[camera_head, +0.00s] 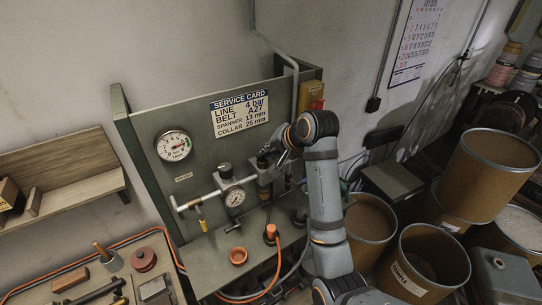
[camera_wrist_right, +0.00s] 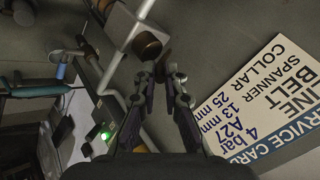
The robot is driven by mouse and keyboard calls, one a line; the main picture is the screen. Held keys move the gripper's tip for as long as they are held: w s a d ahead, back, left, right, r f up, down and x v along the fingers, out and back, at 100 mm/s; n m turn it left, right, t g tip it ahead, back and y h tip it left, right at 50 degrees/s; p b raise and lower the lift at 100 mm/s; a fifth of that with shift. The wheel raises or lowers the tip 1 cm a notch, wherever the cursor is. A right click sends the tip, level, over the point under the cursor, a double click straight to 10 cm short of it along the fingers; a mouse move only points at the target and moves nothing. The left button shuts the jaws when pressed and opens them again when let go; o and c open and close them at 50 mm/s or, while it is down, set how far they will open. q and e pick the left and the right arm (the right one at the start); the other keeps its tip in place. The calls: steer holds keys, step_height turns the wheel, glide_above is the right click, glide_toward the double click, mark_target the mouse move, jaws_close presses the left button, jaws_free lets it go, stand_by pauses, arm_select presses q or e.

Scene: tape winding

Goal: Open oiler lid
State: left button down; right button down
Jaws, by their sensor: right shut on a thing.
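The oiler (camera_head: 264,178) is the dark unit at the right end of the pale pipe on the green panel stand. My right gripper (camera_head: 268,157) reaches down to its top from the right and covers much of it. In the right wrist view the two fingers of my gripper (camera_wrist_right: 162,76) are close together on the small oiler lid, which they mostly hide. A brown round part (camera_wrist_right: 148,45) shows just past the fingertips. I cannot tell whether the lid is raised. My left gripper is not in view.
A pressure gauge (camera_head: 235,198) hangs on the pipe beside the oiler, and a larger dial (camera_head: 173,146) is on the panel. The service card (camera_head: 239,112) is above. Drums (camera_head: 427,262) stand at right.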

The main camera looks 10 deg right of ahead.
steer(key=shift+w+r+g, duration=0.15)
steer(key=shift+g, duration=0.15)
steer(key=c, duration=1.4)
jaws_free()
steer(key=v, duration=0.7)
steer(key=shift+r, duration=0.15)
